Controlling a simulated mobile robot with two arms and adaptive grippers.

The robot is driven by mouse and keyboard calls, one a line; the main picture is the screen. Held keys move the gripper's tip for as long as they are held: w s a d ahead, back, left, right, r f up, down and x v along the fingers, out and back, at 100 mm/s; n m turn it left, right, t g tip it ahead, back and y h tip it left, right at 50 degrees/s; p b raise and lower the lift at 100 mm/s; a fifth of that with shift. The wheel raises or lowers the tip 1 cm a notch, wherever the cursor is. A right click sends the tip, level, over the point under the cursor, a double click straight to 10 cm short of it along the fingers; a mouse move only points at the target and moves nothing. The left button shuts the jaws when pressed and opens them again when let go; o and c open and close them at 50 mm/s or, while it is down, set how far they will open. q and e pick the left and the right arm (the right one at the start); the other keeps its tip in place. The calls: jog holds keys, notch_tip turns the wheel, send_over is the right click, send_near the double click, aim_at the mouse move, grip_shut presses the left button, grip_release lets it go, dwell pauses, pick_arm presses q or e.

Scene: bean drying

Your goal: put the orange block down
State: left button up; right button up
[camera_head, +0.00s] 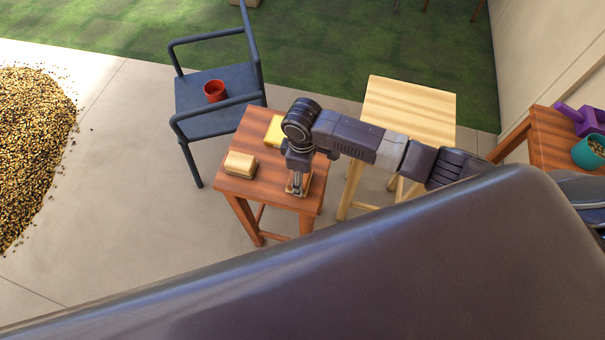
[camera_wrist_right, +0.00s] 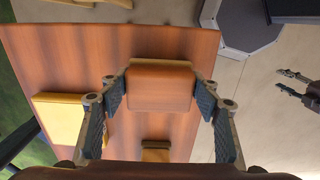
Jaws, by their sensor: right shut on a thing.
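My right gripper (camera_head: 297,192) is low over the brown wooden table (camera_head: 262,191), close to its right front corner. In the wrist view, my right gripper (camera_wrist_right: 162,92) is shut on the orange block (camera_wrist_right: 159,88), which has a tan edge and sits between the two fingers. In the head view, only a tan edge of the block (camera_head: 307,186) shows beside the fingers. I cannot tell if its underside touches the table. My left gripper (camera_wrist_right: 288,82) shows at the right of the wrist view, its fingers apart and empty, away from the table.
A yellow block (camera_head: 273,131) and a tan block (camera_head: 241,163) lie on the same table. A dark chair (camera_head: 205,92) with a red cup (camera_head: 214,91) stands behind left. A pale stool (camera_head: 410,100) stands right. Bare tabletop separates the tan block from my gripper.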

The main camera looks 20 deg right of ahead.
jog(key=shift+f, duration=0.1)
jog(key=o, duration=1)
jog(key=shift+o, duration=0.2)
notch_tip(320, 180, up, 12)
jog(key=b, duration=0.1)
jog(key=shift+r, duration=0.2)
